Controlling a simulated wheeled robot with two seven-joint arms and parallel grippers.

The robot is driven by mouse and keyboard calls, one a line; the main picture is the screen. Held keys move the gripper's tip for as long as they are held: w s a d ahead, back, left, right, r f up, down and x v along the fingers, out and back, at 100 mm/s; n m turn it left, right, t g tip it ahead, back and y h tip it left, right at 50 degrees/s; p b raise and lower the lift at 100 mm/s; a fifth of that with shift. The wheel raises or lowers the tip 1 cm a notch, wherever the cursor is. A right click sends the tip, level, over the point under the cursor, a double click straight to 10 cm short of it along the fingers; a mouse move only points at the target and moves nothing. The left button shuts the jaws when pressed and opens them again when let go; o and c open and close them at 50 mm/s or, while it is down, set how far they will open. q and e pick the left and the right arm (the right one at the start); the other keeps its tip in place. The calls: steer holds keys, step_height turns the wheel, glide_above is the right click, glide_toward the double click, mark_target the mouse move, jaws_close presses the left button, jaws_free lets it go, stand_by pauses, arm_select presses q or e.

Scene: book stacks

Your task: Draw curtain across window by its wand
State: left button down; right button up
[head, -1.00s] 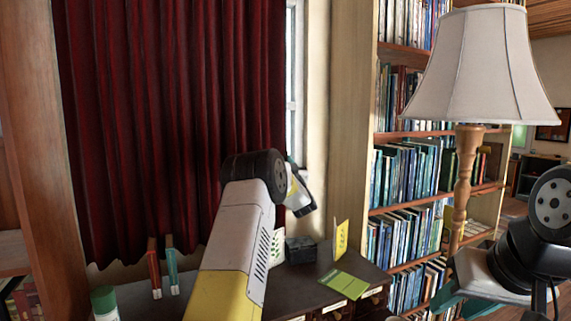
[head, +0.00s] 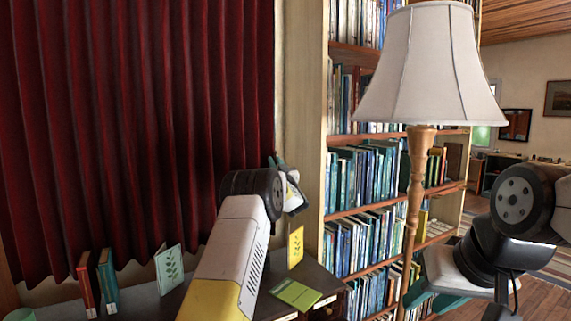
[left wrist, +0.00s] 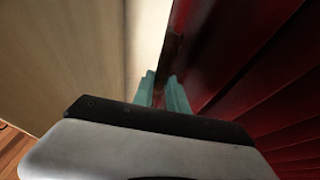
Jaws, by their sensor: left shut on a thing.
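The dark red curtain (head: 130,130) hangs in folds across the left half of the head view and fills the right side of the left wrist view (left wrist: 255,75). No window glass shows beside it. My left gripper (head: 280,163) is at the curtain's right edge. In the left wrist view its teal fingers (left wrist: 162,92) are shut on a thin dark piece (left wrist: 172,48), likely the wand, mostly hidden by the fingers. My right gripper (head: 455,285) is low at the right, away from the curtain; its fingers are too partly seen to judge.
A bookshelf (head: 335,235) stands just right of the curtain, with a floor lamp (head: 425,70) before it. A low cabinet below holds a green booklet (head: 296,294), a yellow card (head: 296,246), a leaf-print card (head: 169,268) and upright books (head: 107,280).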

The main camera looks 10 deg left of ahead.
arm_select(q)
steer(key=c, duration=1.6)
jaws_free()
steer(key=shift+s, duration=0.1)
steer(key=v, duration=0.7)
steer(key=shift+s, duration=0.25)
steer(key=shift+d+f, duration=0.1)
steer(key=shift+d, duration=0.05)
